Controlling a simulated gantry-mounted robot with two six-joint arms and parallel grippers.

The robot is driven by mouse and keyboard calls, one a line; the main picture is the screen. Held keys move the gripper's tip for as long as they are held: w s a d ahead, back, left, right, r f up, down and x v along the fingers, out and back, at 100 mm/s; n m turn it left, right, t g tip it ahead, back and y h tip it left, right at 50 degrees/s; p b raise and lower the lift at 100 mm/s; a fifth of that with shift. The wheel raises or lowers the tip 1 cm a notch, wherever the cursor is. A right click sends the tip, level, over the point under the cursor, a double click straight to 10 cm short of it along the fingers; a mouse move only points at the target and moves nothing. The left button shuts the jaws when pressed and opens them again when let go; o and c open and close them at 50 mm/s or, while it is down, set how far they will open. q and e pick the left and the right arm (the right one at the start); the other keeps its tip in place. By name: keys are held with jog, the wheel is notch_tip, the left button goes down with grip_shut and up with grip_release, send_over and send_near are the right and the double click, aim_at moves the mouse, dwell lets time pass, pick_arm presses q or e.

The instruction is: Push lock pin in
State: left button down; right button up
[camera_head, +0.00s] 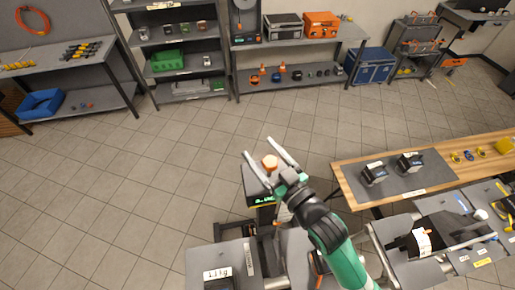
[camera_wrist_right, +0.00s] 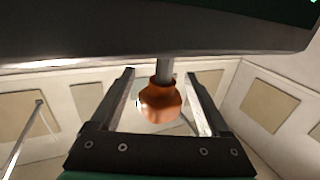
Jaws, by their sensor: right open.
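The lock pin's orange-copper knob (camera_wrist_right: 160,103) hangs on a grey metal shaft below a dark body (camera_wrist_right: 150,35) in the right wrist view. In the head view the orange knob (camera_head: 270,162) shows between the fingers of my right gripper (camera_head: 258,147), beside a dark box with a green display (camera_head: 262,200). In the wrist view the right gripper (camera_wrist_right: 160,75) is open, one finger on each side of the knob, with gaps between. How far the pin sits in its hole is hidden. My left gripper is not in view.
A wooden-edged table (camera_head: 345,180) with a grey mat and two dark devices stands to the right. Grey benches (camera_head: 200,262) lie along the bottom. Shelves (camera_head: 180,85) and a blue crate (camera_head: 371,65) line the back. The tiled floor between is clear.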

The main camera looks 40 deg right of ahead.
jog(key=shift+s, duration=0.1)
grip_shut()
dwell(1.2)
